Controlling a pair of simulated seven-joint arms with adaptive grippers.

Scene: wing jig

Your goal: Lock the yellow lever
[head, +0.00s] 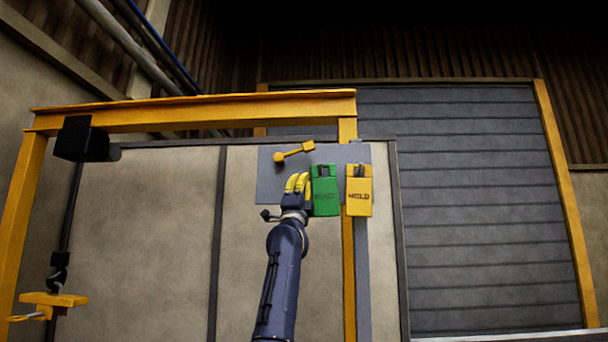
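The yellow lever (294,152) is on a grey plate in the head view, tilted, with a round knob at its lower left end and a block at its upper right end. My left gripper (297,182), with yellow fingertips, is just below the lever, in front of the plate and beside the green box. The fingertips look apart from the lever. They are close together, and I cannot tell whether they are open or shut. My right gripper is not in view.
A green box (325,190) is close right of my gripper, and a yellow box marked WELD (359,192) stands beside it. The grey plate (270,184) is in front of a yellow frame (200,112). A yellow clamp-like part (52,299) hangs at lower left.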

